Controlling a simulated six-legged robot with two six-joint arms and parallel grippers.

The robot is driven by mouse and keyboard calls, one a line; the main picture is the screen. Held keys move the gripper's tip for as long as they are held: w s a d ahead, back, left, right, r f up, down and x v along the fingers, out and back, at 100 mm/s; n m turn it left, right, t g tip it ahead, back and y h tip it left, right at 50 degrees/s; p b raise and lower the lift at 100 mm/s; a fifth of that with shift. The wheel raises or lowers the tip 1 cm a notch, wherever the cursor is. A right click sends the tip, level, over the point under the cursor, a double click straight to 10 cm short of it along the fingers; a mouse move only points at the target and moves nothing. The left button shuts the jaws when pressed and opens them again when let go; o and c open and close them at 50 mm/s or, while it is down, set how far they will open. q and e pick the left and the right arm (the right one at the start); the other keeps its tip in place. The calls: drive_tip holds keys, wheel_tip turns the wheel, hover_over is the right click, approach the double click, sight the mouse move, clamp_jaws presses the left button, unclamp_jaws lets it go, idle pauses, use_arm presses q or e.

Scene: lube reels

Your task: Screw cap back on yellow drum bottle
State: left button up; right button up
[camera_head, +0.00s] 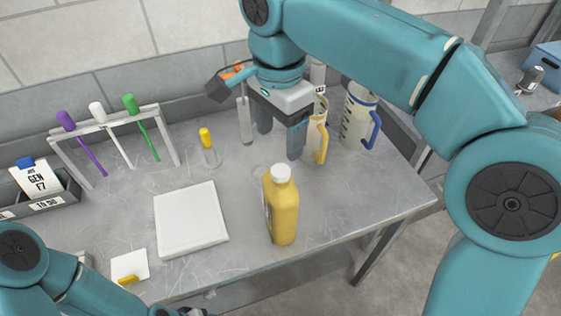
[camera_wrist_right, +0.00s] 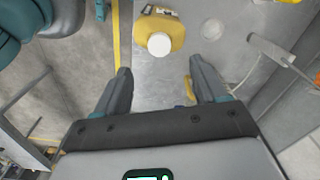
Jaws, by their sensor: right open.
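A yellow bottle (camera_head: 282,211) stands upright near the front edge of the metal table. A white cap (camera_head: 281,173) sits on its neck; how tightly it is seated I cannot tell. In the right wrist view the yellow bottle (camera_wrist_right: 171,32) and its white cap (camera_wrist_right: 159,44) show from above, beyond the fingertips. My right gripper (camera_head: 281,143) is open and empty, behind the bottle and above the table; it also shows in the right wrist view (camera_wrist_right: 158,77). Of my left arm only links show at the lower left, and its gripper is not clearly seen.
Jugs with a yellow handle (camera_head: 318,140) and a blue handle (camera_head: 360,115) stand behind and right of my right gripper. A white tray (camera_head: 190,219) lies left of the bottle. A rack (camera_head: 112,125) with coloured-handled tools and a yellow-topped item (camera_head: 206,140) stand behind it.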

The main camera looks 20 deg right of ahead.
sight(281, 170)
wheel_tip(281, 170, down, 8)
drive_tip(key=shift+d+f, duration=0.1)
drive_tip(key=shift+f, duration=0.1)
drive_tip(key=shift+c, duration=0.3)
drive_tip(key=c, duration=1.1)
drive_tip(key=shift+o, duration=0.2)
drive_tip(key=m, duration=0.6)
drive_tip(key=o, duration=1.4)
drive_tip(key=shift+r, duration=0.1)
wheel_tip(281, 170, up, 6)
drive_tip(key=p, duration=0.5)
